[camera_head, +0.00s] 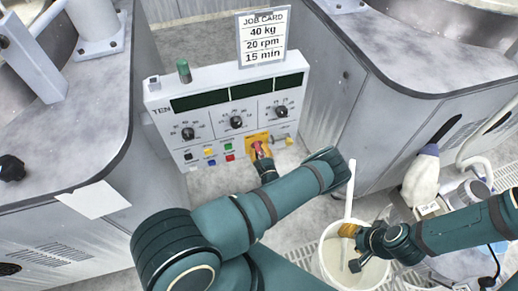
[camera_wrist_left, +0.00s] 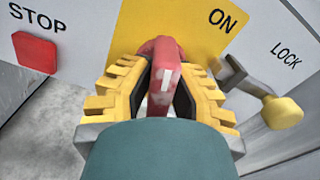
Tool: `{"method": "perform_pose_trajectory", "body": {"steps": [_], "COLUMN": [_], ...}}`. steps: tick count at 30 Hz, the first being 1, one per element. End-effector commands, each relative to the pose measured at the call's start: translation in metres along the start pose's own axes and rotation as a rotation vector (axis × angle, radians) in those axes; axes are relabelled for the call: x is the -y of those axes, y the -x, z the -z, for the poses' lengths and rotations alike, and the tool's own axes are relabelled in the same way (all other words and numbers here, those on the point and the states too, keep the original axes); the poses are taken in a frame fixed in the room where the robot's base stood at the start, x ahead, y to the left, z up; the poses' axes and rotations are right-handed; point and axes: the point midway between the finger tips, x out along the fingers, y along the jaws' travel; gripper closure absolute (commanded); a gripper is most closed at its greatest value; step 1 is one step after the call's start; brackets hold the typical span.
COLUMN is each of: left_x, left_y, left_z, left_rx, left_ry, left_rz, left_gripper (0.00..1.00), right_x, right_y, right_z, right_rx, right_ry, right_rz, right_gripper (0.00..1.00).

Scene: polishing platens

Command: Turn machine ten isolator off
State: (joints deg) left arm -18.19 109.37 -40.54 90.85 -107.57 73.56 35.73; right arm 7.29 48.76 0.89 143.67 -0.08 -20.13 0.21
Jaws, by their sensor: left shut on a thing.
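The red isolator handle (camera_wrist_left: 163,75) sits on a yellow plate (camera_wrist_left: 208,30) marked ON to its right, on the panel labelled TEN. My left gripper (camera_wrist_left: 160,100) is shut on the red handle, with its toothed yellow fingers on both sides of it. The handle stands roughly upright in the left wrist view. In the head view the isolator plate (camera_head: 251,138) is partly hidden by my left gripper (camera_head: 262,157). My right gripper (camera_head: 352,248) is over the white bucket, with its fingertips apart and nothing seen between them.
A red STOP button (camera_wrist_left: 35,58) is left of the isolator. A LOCK lever with a yellow knob (camera_wrist_left: 282,112) is close on the right. The control panel (camera_head: 222,75) has three dials and a job card (camera_head: 263,36) above it. A white bucket (camera_head: 335,262) stands at lower right.

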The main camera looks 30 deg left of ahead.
Motion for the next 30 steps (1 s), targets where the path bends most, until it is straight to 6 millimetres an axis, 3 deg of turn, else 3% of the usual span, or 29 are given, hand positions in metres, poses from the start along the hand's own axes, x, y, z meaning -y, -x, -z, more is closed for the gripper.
{"method": "perform_pose_trajectory", "body": {"steps": [15,30], "left_x": [0.002,0.003], "left_y": [-0.001,-0.002], "left_z": [-0.003,-0.002], "left_rx": [0.004,0.004], "left_ry": [0.395,0.505], "left_rz": [0.002,0.003], "left_gripper": [1.0,1.0], "right_x": [0.005,0.007], "right_y": [0.015,0.018], "right_z": [-0.002,-0.002], "right_rx": [0.007,0.01], "right_ry": [-0.001,-0.001], "right_rz": [0.0,0.0], "right_gripper": [0.53,0.53]}}
